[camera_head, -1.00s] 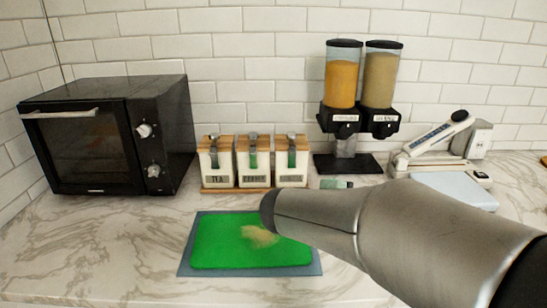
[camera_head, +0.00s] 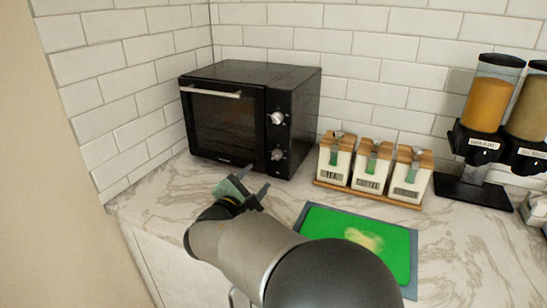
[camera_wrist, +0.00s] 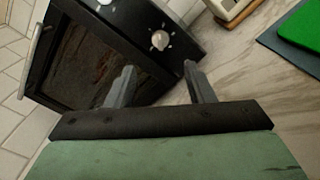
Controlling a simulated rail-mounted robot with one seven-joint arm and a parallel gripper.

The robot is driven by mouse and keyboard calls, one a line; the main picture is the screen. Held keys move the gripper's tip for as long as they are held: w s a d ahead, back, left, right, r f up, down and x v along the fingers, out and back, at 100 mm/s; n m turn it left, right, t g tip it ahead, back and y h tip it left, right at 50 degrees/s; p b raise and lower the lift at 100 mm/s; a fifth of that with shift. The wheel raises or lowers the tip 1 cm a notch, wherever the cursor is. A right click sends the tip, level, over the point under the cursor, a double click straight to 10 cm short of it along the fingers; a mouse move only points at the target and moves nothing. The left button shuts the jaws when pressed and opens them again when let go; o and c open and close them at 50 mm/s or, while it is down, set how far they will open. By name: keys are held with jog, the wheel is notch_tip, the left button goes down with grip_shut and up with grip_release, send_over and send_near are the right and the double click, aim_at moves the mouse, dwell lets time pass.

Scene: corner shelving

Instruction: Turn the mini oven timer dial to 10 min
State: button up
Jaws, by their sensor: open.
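The black mini oven (camera_head: 225,120) stands in the counter's left corner with its door closed. Its front right panel carries an upper dial (camera_head: 277,118) and a lower dial (camera_head: 277,154). I cannot read their markings or tell which is the timer. My gripper (camera_head: 256,180) is open and empty in front of the oven, low and near the lower dial. In the wrist view the oven (camera_wrist: 95,60) appears tilted, and one silver dial (camera_wrist: 160,40) sits beyond and between my open fingers (camera_wrist: 160,78), apart from them. Another dial (camera_wrist: 104,2) is cut off at the top edge.
White canisters (camera_head: 371,167) on a wooden tray stand right of the oven. A green cutting board (camera_head: 335,226) lies on the counter at front right. Food dispensers (camera_head: 487,95) stand farther right. A tiled wall (camera_head: 110,60) closes the left side.

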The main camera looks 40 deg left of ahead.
aim_at(275, 157)
jog(key=p+x, duration=0.1)
jog(key=x, duration=1)
jog(key=shift+w+p, duration=0.3)
jog(key=shift+p, duration=0.1)
jog(key=c, duration=0.9)
jog(key=shift+c, duration=0.2)
